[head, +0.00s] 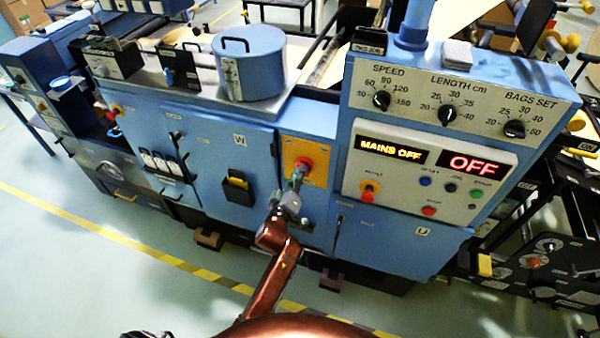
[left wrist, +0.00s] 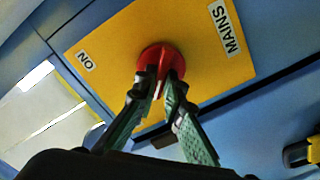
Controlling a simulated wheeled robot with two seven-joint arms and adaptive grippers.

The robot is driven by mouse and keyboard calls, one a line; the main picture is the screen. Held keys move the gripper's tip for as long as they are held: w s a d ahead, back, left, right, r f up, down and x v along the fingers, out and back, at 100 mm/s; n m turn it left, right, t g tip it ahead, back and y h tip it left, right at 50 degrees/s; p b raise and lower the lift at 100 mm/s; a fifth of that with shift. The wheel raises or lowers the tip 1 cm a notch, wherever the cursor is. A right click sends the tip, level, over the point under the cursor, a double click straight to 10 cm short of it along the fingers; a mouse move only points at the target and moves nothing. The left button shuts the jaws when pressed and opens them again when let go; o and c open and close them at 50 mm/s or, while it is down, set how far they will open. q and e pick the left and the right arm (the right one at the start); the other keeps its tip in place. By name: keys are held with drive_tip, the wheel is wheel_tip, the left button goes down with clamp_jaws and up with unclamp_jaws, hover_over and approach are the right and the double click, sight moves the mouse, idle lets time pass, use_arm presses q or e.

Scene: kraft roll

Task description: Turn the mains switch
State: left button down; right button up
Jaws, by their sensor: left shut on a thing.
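The mains switch is a red rotary knob on a yellow plate (head: 318,149) on the front of the blue machine. In the left wrist view the red knob (left wrist: 154,54) sits on the yellow plate (left wrist: 110,36), between the labels "ON" and "MAINS". My left gripper (head: 299,174) reaches up to the knob from below. Its two green-and-black fingers (left wrist: 160,82) are shut on the knob's grip, which they partly hide. The display (head: 391,150) reads "MAINS OFF", and the one beside it (head: 472,163) reads "OFF". My right gripper is not in view.
The control panel (head: 430,180) with dials and buttons juts out right of the switch. A black pocket (head: 237,188) with yellow contents hangs to its left. A blue drum (head: 248,65) stands on top. The floor in front is open, with a yellow-black stripe (head: 150,254).

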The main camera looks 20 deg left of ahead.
use_arm(q)
drive_tip(key=shift+m, duration=0.3)
drive_tip(key=m+p, duration=0.1)
drive_tip(key=m, duration=0.4)
drive_tip(key=m+p, duration=0.1)
drive_tip(key=m, duration=0.5)
drive_tip(key=m+p, duration=0.2)
drive_tip(key=m, duration=0.4)
drive_tip(key=shift+d, duration=0.4)
drive_tip(key=c, duration=2)
unclamp_jaws()
